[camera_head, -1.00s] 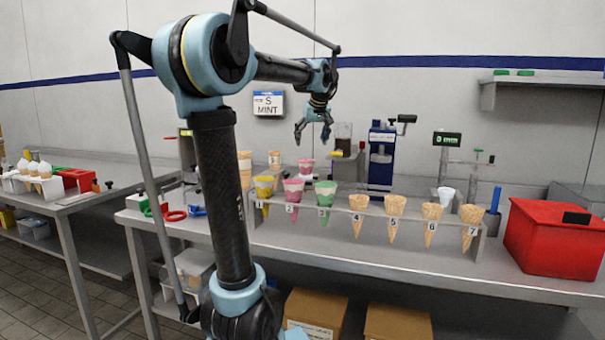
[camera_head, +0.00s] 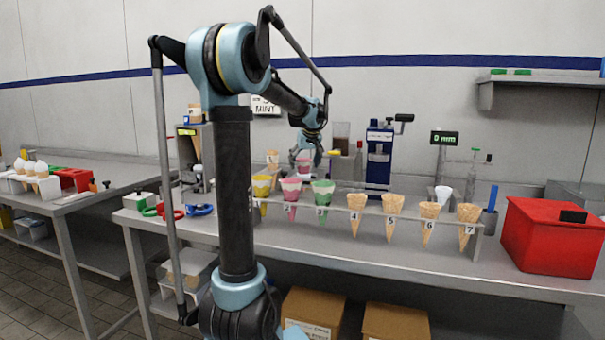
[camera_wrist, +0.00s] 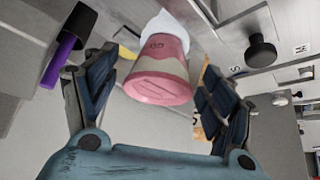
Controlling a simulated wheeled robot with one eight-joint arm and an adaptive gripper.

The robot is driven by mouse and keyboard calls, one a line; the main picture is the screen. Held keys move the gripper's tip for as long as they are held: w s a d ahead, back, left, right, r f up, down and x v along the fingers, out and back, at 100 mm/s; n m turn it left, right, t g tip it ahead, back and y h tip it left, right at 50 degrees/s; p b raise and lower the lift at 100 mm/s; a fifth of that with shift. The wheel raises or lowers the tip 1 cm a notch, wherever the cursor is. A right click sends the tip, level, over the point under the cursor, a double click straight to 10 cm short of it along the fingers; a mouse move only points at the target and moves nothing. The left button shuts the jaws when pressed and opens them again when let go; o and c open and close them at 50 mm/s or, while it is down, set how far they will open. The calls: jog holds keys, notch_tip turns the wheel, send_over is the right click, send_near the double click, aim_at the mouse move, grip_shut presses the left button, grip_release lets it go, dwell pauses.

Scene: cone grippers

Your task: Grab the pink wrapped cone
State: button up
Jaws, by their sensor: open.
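A cone in a pink wrapper (camera_head: 290,196) stands upright in slot 2 of the rack, between a yellow-wrapped cone (camera_head: 262,187) and a green-wrapped cone (camera_head: 323,197). Behind the rack is a pink and whitish cup-like item (camera_head: 304,171), partly hidden by my fingers. My gripper (camera_head: 306,158) is open, low over this item, behind the pink wrapped cone. In the wrist view, a round pink-ended piece (camera_wrist: 165,88) with a pale band lies between my open fingers, with gaps on both sides. I cannot tell for sure whether it is the cup-like item.
Several plain cones (camera_head: 391,208) fill the rack to the right. A blue machine (camera_head: 379,160) stands behind it, and a red box (camera_head: 553,238) sits at the right. A tan cone (camera_head: 272,157) is close to my gripper's left. The counter front is narrow.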

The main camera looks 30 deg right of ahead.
jog(key=shift+x, duration=0.95)
jog(key=c, duration=0.8)
jog(key=shift+c, duration=0.2)
